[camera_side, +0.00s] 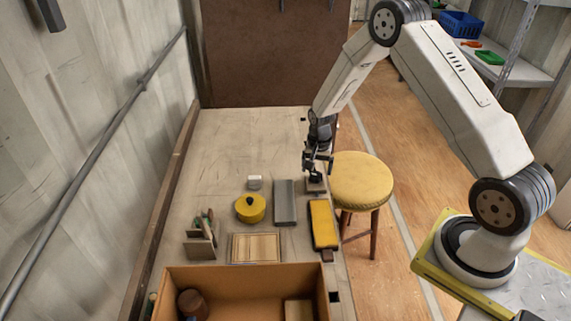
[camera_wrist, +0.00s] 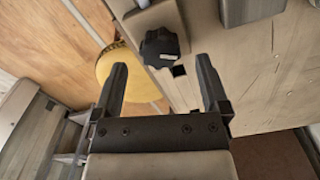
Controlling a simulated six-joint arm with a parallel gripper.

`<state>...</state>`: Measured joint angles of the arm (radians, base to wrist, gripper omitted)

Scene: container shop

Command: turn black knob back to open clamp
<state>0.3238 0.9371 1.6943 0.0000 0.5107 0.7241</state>
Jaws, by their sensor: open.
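The black knob (camera_wrist: 159,47) shows in the wrist view at the upper middle, at the end of a pale clamp block (camera_wrist: 154,17). My gripper (camera_wrist: 162,64) is open, with its two fingers spread apart and nothing between them. The knob lies just beyond the fingertips, roughly in line with the gap, and the fingers do not appear to touch it. In the side view my gripper (camera_side: 317,163) is low over the bench's right edge, beside the clamp block (camera_side: 315,185). The arm partly hides the knob there, and the clamp's jaw opening cannot be made out.
A yellow round stool (camera_side: 361,181) stands close to the bench's right edge. On the bench (camera_side: 225,140) are a grey block (camera_side: 285,203), a yellow-topped block (camera_side: 323,223), a yellow lidded pot (camera_side: 250,210) and an open box (camera_side: 245,275). The far bench is clear.

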